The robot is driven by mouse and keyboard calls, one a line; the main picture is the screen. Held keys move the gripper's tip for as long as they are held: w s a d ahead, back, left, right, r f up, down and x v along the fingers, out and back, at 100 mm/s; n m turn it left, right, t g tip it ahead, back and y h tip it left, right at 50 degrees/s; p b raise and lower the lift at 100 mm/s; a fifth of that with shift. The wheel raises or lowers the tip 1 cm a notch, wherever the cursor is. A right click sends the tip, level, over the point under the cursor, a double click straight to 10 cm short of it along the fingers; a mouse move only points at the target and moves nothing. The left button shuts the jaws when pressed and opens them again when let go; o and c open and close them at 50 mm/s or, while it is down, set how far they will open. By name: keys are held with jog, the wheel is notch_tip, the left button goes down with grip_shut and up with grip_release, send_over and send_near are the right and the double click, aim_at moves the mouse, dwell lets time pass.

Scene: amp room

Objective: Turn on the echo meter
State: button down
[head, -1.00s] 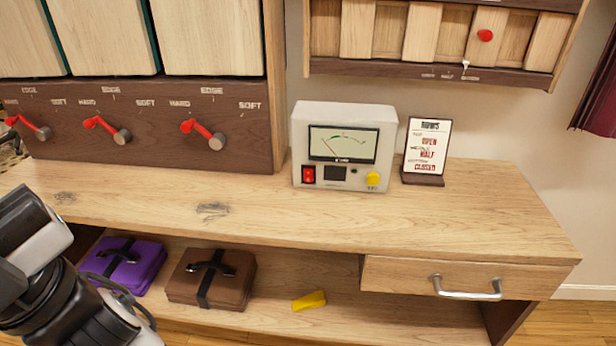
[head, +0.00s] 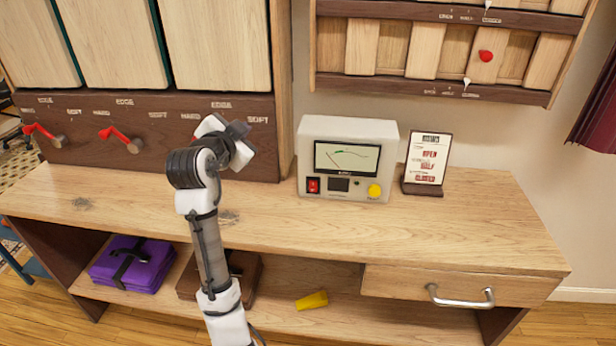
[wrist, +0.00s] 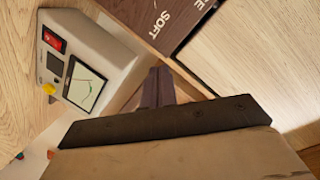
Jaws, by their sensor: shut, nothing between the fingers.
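The echo meter (head: 348,126) is a white box with a dial screen, standing upright on the wooden counter. Its red rocker switch (head: 313,185) is at the lower left of the front, and a yellow knob (head: 375,191) is at the lower right. In the wrist view, the meter (wrist: 112,62) appears tilted at upper left, with its red switch (wrist: 53,39) in sight. My gripper (head: 240,130) is left of the meter, apart from it, in front of the dark lever panel. Its dark fingers (wrist: 157,88) are shut and empty. I cannot tell the switch position.
A sign (head: 427,158) stands right of the meter. Red levers (head: 121,138) line the panel at left. A drawer (head: 460,288) is under the counter at right. Purple (head: 133,265) and brown cases and a yellow block (head: 311,300) lie on the lower shelf. The counter front is clear.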

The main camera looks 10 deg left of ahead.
aim_at(313, 187)
jog(key=s+d+f+m+g+h+p, duration=0.1)
jog(key=d+f+m+g+h, duration=0.3)
jog(key=d+f+m+g, duration=0.4)
notch_tip(313, 187, down, 4)
jog(key=shift+s+d+r+g+p, duration=0.1)
jog(key=shift+s+d+g+p, duration=0.25)
jog(key=shift+d+g+p, duration=0.35)
jog(key=shift+d, duration=0.1)
jog(key=p+x, duration=0.2)
jog(key=x, duration=0.8)
jog(key=shift+w+p, duration=0.1)
jog(key=shift+p, duration=0.3)
jog(key=shift+w+r+p, duration=0.15)
jog(key=shift+w+p, duration=0.1)
jog(key=shift+w, duration=0.35)
jog(key=shift+w+r+p, duration=0.15)
jog(key=shift+w+p, duration=0.05)
jog(key=shift+w, duration=0.35)
jog(key=shift+w+f, duration=0.1)
jog(key=shift+w, duration=0.6)
